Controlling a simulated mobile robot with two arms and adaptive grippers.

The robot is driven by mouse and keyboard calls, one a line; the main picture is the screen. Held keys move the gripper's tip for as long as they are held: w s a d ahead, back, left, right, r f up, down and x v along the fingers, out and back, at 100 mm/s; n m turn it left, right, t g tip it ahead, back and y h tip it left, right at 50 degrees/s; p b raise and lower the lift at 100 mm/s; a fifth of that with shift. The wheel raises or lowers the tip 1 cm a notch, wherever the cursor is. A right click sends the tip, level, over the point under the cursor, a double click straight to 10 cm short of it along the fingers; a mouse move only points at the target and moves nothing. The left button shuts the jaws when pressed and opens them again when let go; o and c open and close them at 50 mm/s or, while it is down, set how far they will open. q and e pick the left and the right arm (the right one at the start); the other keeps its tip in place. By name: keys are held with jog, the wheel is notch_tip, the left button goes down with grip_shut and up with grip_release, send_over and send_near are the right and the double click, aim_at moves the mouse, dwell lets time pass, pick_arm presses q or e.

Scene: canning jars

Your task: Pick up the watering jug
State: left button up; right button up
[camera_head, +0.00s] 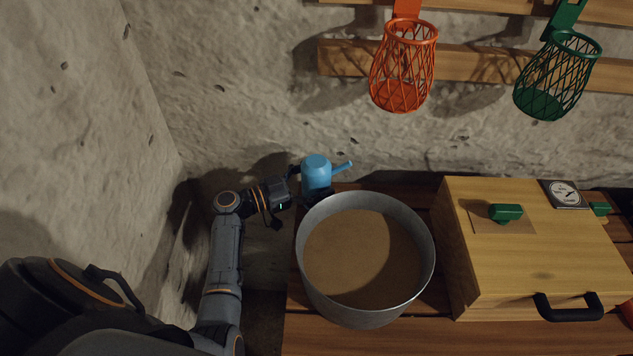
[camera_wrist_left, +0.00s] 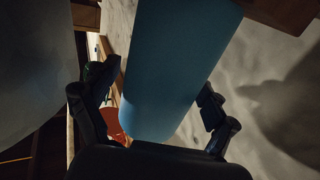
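The blue watering jug (camera_head: 316,172) stands at the back left, just behind a big metal tub, with its spout pointing right. My left gripper (camera_head: 309,184) reaches it from the left. In the left wrist view the jug (camera_wrist_left: 172,70) lies between the two spread fingers of the left gripper (camera_wrist_left: 158,85). A gap shows between the left finger and the jug. The right finger is close to the jug's side; I cannot tell if it touches. The jug's lower part is hidden in the head view. My right gripper is not in view.
The round metal tub (camera_head: 425,265) with brown contents stands on the wooden table (camera_head: 330,342), close by the gripper. A wooden box (camera_head: 550,262) with a black handle and a dial is on the right. Orange (camera_head: 402,92) and green (camera_head: 545,103) baskets hang on the wall.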

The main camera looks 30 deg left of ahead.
aim_at(318, 160)
pick_arm(q)
jog(key=c, duration=0.9)
jog(key=shift+r, duration=0.15)
jog(key=shift+c, duration=0.2)
notch_tip(318, 160, up, 10)
jog(key=shift+f+b, duration=0.1)
jog(key=shift+b, duration=0.4)
jog(key=o, duration=0.5)
jog(key=c, duration=0.7)
